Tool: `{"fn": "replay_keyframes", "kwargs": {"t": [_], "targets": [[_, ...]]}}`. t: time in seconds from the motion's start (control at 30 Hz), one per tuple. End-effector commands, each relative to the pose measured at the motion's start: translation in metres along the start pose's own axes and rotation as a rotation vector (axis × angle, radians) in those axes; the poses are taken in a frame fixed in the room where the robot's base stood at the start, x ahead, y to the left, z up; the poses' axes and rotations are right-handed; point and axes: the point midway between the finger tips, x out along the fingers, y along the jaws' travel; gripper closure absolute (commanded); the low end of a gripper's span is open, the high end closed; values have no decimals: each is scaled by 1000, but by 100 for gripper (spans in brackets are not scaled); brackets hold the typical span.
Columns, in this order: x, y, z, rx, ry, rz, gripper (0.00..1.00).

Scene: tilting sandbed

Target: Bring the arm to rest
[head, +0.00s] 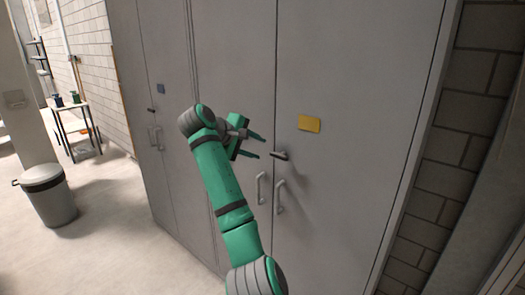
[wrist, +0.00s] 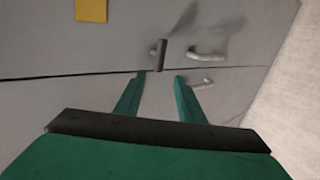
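My green arm reaches up in front of a tall grey cabinet (head: 345,60). My gripper (head: 256,147) is open, its two fingers apart, with nothing seen between them. The fingertips point at a dark latch handle (head: 280,156) on the right door, just below a yellow label (head: 309,123). In the wrist view the gripper (wrist: 160,76) has the dark handle (wrist: 158,55) just beyond its fingertips. They look apart from it, though the exact gap is hard to tell. The cabinet doors look shut.
Two pale pull handles (head: 279,198) sit below the latch. Another cabinet section with a blue label (head: 160,88) stands to the left. A grey bin (head: 47,195) and a small table (head: 73,107) stand further left. The floor between them and the cabinet is clear. A block wall is at right.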

Motion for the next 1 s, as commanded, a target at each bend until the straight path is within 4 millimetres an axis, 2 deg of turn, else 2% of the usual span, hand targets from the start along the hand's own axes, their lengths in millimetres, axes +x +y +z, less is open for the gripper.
{"fn": "replay_keyframes", "kwargs": {"t": [0.13,0.43,0.57,0.67,0.8,1.0], "targets": [[-7,0,0,0,0,-1,64],[-7,-1,0,-1,0,-1,64],[4,-17,-5,0,19,-7,64],[25,-48,-13,4,56,-19,64],[59,-108,-26,25,133,-41,64],[96,-195,-34,77,240,-78,64]]}}
